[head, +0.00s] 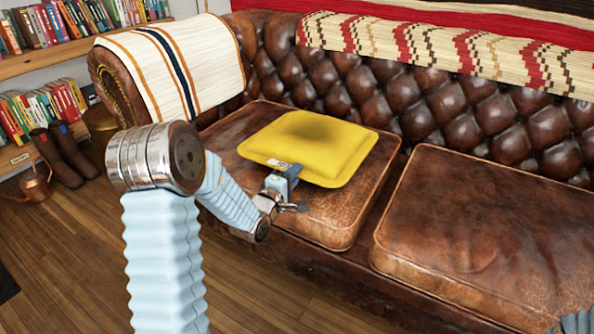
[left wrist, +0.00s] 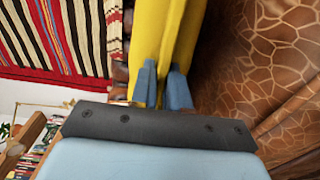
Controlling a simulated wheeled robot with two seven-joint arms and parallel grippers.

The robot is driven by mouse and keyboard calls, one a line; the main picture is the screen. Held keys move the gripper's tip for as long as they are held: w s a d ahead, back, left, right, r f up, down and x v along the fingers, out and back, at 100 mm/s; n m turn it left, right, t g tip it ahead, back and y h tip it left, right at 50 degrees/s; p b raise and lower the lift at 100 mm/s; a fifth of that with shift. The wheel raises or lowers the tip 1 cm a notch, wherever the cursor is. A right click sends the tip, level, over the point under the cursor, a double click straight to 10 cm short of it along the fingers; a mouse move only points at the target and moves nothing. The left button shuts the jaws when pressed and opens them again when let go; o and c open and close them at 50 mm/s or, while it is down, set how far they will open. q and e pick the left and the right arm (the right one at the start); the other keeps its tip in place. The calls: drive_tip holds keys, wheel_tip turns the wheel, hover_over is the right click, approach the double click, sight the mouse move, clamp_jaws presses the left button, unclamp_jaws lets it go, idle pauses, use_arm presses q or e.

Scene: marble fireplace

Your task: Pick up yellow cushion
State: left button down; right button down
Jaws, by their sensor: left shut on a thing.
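The yellow cushion (head: 308,143) is a flat square pad with a raised middle. It is over the left seat cushion (head: 337,222) of a brown leather sofa. My left gripper (head: 285,175) is shut on the near edge of the yellow cushion. In the left wrist view the two blue fingers (left wrist: 161,85) pinch the edge of the yellow cushion (left wrist: 172,35) between them. The cushion appears slightly above the seat, but I cannot tell whether part of it still touches. Its underside is hidden. My right gripper is not in view.
The tufted sofa back (head: 430,100) stands behind, with a patterned throw (head: 440,45) over it. A striped cloth (head: 170,65) covers the left armrest. The right seat cushion (head: 480,235) is bare. Bookshelves (head: 45,60), boots (head: 62,160) and a copper watering can (head: 35,184) are at left.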

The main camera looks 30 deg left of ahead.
use_arm(q)
drive_tip(key=r, duration=0.3)
drive_tip(key=shift+s+r+p, duration=0.15)
drive_tip(key=shift+s+p, duration=0.05)
drive_tip(key=shift+p, duration=0.1)
drive_tip(key=s+d+r+b, duration=0.45)
drive_tip(key=s+r, duration=0.45)
drive_tip(key=s, duration=0.3)
wheel_tip(320, 180, up, 6)
drive_tip(key=p, duration=0.4)
drive_tip(key=shift+s+d, duration=0.25)
drive_tip(key=shift+d, duration=0.2)
